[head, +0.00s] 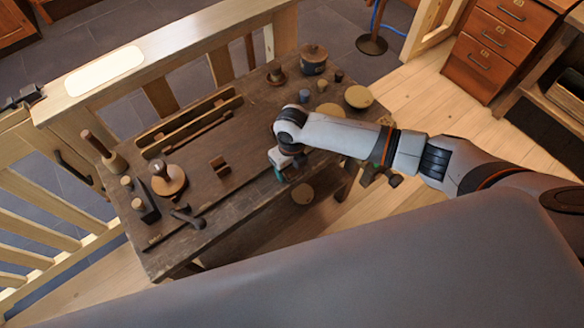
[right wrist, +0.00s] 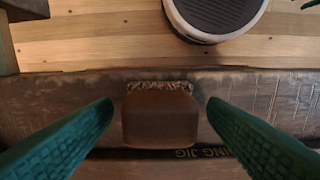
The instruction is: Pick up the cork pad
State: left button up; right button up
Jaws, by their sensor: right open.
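In the right wrist view a small brown block with a speckled, cork-like strip along its far edge, which I take for the cork pad (right wrist: 160,86), lies on the worn wooden bench top (right wrist: 60,110). My right gripper (right wrist: 160,122) is open, with one green finger on each side of the block and a gap on both sides. In the head view the right gripper (head: 281,172) is over the bench's near edge, and the cork pad cannot be made out there. My left gripper is in neither view.
On the bench stand a mallet (head: 103,150), a round-based wooden tool (head: 168,180), a small brown block (head: 220,165), a long slotted rack (head: 190,122) and a dark pot (head: 313,62). Bare bench shows left of the gripper.

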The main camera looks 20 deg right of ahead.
jog(key=shift+c, duration=0.6)
jog(key=c, duration=0.8)
notch_tip(320, 180, up, 10)
jog(key=shift+b, duration=0.5)
jog(key=shift+c, duration=0.2)
jog(key=o, duration=0.5)
jog(key=c, duration=0.4)
jog(key=shift+w+d, duration=0.1)
